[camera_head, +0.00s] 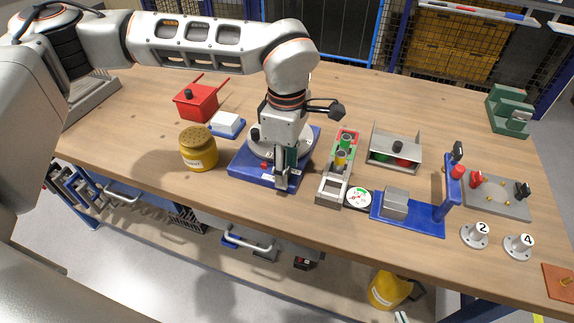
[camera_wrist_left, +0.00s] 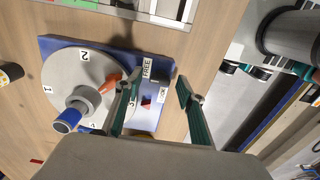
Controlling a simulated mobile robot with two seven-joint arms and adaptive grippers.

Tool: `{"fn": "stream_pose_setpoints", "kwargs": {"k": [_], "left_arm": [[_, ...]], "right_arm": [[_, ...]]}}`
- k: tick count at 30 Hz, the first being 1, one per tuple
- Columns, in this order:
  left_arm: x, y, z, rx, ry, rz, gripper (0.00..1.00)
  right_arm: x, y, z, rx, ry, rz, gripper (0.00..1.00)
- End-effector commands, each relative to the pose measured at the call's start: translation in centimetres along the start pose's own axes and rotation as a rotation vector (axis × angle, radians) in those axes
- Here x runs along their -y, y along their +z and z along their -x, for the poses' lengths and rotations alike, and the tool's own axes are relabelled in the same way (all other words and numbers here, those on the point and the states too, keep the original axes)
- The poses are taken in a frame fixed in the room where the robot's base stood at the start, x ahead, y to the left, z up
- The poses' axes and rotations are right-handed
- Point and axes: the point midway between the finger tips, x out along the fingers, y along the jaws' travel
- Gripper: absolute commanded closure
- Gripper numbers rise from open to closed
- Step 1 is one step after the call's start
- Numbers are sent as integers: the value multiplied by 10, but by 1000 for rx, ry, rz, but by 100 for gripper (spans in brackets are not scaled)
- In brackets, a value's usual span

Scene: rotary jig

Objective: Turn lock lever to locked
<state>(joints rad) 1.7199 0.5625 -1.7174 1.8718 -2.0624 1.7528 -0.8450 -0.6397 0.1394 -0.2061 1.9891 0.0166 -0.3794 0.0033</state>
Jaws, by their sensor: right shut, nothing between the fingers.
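The rotary jig has a blue base (camera_head: 243,172) and a pale numbered disc (camera_wrist_left: 62,75), with a grey hub and a blue-tipped knob (camera_wrist_left: 68,121) on the disc. FREE (camera_wrist_left: 147,68) and LOCK (camera_wrist_left: 163,95) labels sit at the edge of the base. A small red part (camera_wrist_left: 147,101) shows near LOCK, and an orange pointer-like part (camera_wrist_left: 108,82) lies on the disc's edge. I cannot tell the lever's position for certain. My left gripper (camera_head: 284,184) is over the jig's front; its green fingers (camera_wrist_left: 158,84) are apart, with the labels seen between them. My right gripper is not in view.
A red box (camera_head: 196,103), a white block (camera_head: 228,123) and a yellow canister (camera_head: 198,148) stand left of the jig. A grey tray with colored cylinders (camera_head: 335,185) is close on its right. A blue fixture (camera_head: 420,215) and numbered knobs stand further right.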

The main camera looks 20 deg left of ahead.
Motion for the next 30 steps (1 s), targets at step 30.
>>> {"fn": "stream_pose_setpoints", "kwargs": {"k": [30], "left_arm": [[0,0,3,0,2,217,99]], "right_arm": [[0,-6,3,-5,-2,-5,100]]}}
